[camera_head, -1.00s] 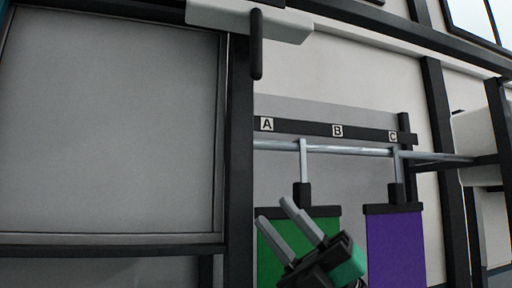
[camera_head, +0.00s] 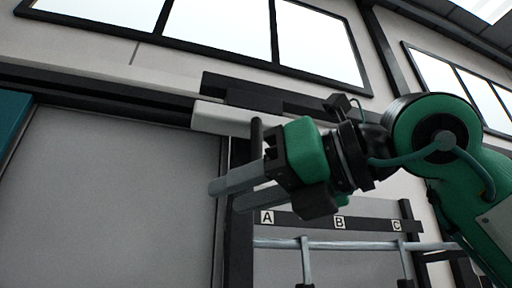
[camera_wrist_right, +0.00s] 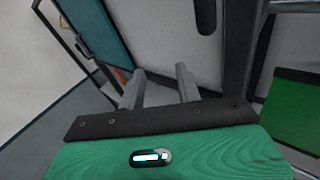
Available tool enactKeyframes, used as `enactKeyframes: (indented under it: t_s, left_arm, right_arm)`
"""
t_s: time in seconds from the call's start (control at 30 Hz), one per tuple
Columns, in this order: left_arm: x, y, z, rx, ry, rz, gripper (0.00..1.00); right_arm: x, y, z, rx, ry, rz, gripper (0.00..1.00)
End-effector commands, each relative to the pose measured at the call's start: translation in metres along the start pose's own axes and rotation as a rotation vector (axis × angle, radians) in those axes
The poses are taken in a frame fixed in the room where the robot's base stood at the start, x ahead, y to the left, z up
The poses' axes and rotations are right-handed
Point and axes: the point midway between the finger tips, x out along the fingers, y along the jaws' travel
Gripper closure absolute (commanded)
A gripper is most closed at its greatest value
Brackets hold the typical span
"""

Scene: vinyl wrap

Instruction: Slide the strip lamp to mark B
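The strip lamp appears to be the white box (camera_head: 222,119) on the dark overhead rail, with a black handle (camera_head: 256,135) hanging from its right part. A dark rounded bar, seemingly this handle, shows at the top of the right wrist view (camera_wrist_right: 205,14). Mark B (camera_head: 339,223) is on a dark strip lower right, between mark A (camera_head: 267,217) and mark C (camera_head: 396,226). My right gripper (camera_head: 225,196) is open, its fingers pointing left, below the lamp; its body overlaps the handle's lower end in the picture. Its fingers (camera_wrist_right: 160,72) are apart and empty. My left gripper is out of view.
A silver rod (camera_head: 350,246) with hangers runs below the marks. A green panel (camera_wrist_right: 295,110) hangs at the right in the wrist view. A large grey panel (camera_head: 120,200) fills the left. A dark post (camera_head: 240,250) stands between them.

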Motion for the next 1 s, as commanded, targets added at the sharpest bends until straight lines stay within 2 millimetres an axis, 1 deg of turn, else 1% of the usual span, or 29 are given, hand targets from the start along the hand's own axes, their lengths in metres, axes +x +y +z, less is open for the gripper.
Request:
enactKeyframes:
  t_s: [0.03,0.17,0.2,0.33,0.4,0.5,0.57,0.67,0.77,1.0]
  left_arm:
    - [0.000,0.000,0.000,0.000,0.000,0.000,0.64]
    - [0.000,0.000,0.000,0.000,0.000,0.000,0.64]
    - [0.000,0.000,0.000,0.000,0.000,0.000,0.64]
    - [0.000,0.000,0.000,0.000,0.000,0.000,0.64]
    - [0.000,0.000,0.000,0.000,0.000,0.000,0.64]
    - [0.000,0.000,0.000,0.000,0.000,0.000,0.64]
    - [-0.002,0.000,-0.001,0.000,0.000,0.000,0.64]
    - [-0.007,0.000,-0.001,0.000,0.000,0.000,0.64]
    - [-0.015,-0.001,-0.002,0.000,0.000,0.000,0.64]
    - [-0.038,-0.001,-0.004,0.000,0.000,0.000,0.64]
  right_arm:
    - [-0.013,0.004,0.013,-0.030,-0.013,-0.071,0.66]
    - [-0.046,0.009,0.041,-0.072,-0.050,-0.259,0.66]
    - [-0.058,0.011,0.049,-0.080,-0.064,-0.311,0.66]
    - [-0.088,0.017,0.068,-0.089,-0.106,-0.444,0.66]
    - [-0.099,0.020,0.074,-0.091,-0.122,-0.489,0.66]
    - [-0.108,0.021,0.078,-0.090,-0.136,-0.525,0.66]
    - [-0.108,0.021,0.080,-0.089,-0.138,-0.532,0.66]
    - [-0.100,0.016,0.083,-0.087,-0.136,-0.534,0.66]
    - [-0.086,0.007,0.086,-0.087,-0.135,-0.533,0.66]
    - [-0.041,-0.018,0.095,-0.088,-0.133,-0.531,0.66]
